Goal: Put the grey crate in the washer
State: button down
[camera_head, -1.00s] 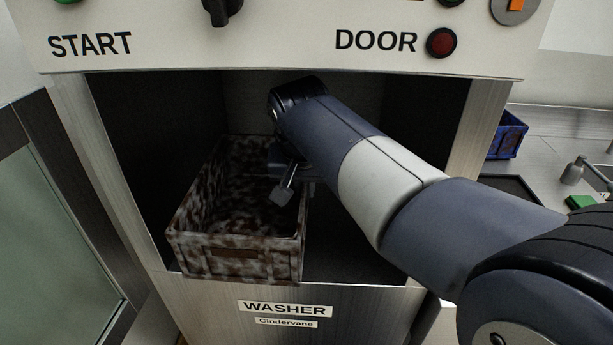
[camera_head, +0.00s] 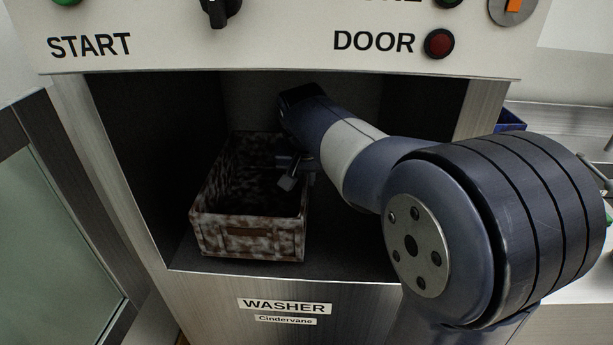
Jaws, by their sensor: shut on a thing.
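The crate (camera_head: 250,242) is grey and heavily blotched with brown-red dirt. It is inside the washer (camera_head: 287,306), left of the middle of the chamber, open side up, with its near end a little behind the front edge. My gripper (camera_head: 288,181) is shut on the crate's right wall, near the far part. One finger shows inside the crate; the other is hidden by the wall and my arm. My arm reaches into the washer opening from the right. I cannot tell whether the crate's bottom touches the washer floor.
The washer's front panel above the opening carries a red DOOR button (camera_head: 439,44) and a black knob (camera_head: 219,11). A glass panel (camera_head: 50,240) stands at the left. A blue crate (camera_head: 511,120) on the right counter is mostly hidden by my arm. Bare floor shows right of the held crate.

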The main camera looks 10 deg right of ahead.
aim_at(302, 211)
jog(key=shift+f+b, duration=0.35)
jog(key=shift+f, duration=0.2)
jog(key=c, duration=1.6)
grip_release()
jog(key=shift+o, duration=0.2)
jog(key=shift+r, duration=0.3)
jog(key=v, duration=0.3)
jog(key=p+v, duration=0.1)
jog(key=v, duration=0.2)
jog(key=shift+s+a+f, duration=0.1)
jog(key=shift+s+a, duration=0.05)
jog(key=shift+s, duration=0.1)
jog(key=s+a, duration=0.1)
jog(key=s, duration=0.2)
jog(key=s+a, duration=0.1)
jog(key=s, duration=0.3)
jog(key=s+a+b, duration=0.1)
jog(key=s, duration=0.2)
jog(key=shift+s+a+f, duration=0.1)
jog(key=shift+s+a, duration=0.05)
jog(key=shift+s, duration=0.15)
